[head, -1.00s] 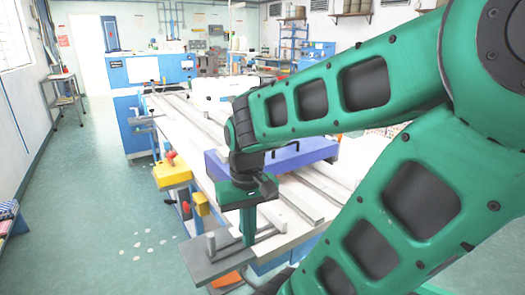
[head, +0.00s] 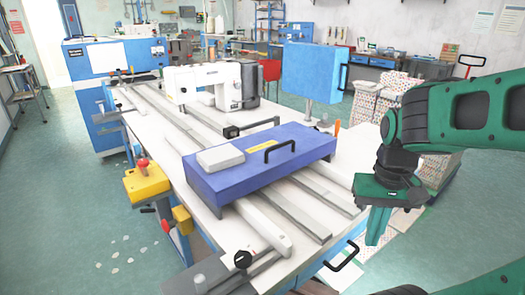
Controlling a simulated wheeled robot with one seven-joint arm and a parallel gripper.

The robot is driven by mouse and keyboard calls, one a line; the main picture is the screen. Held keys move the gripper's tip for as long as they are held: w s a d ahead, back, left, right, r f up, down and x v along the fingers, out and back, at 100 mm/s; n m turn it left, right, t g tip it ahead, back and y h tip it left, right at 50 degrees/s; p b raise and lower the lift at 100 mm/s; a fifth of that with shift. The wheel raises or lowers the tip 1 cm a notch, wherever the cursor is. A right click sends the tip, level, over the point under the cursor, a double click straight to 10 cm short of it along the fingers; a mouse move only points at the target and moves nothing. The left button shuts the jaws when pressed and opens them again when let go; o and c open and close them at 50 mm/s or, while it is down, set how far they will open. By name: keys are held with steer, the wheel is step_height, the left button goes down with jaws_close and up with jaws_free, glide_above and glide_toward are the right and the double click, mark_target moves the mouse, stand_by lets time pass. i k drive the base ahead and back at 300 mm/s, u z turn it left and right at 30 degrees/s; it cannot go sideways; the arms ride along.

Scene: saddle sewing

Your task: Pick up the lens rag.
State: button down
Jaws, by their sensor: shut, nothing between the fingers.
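I cannot make out the lens rag for sure. A flat pale grey piece (head: 220,158) lies on the lid of the blue-purple case (head: 240,182) on the work table; I cannot tell whether it is cloth. My gripper (head: 376,232) hangs pointing down at the right of the picture, off the table's right side, to the right of the case. It is shut and empty.
The long white work table (head: 185,185) carries rails and a white sewing machine (head: 210,86). A blue box on a post (head: 312,72) stands at its right side. Stacked patterned bundles (head: 370,100) stand behind my arm.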

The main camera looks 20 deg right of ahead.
mark_target(225, 156)
steer(key=z, duration=1.05)
steer(key=k, duration=0.8)
steer(key=u, duration=0.9)
steer(key=i, duration=1)
steer(key=u, duration=0.05)
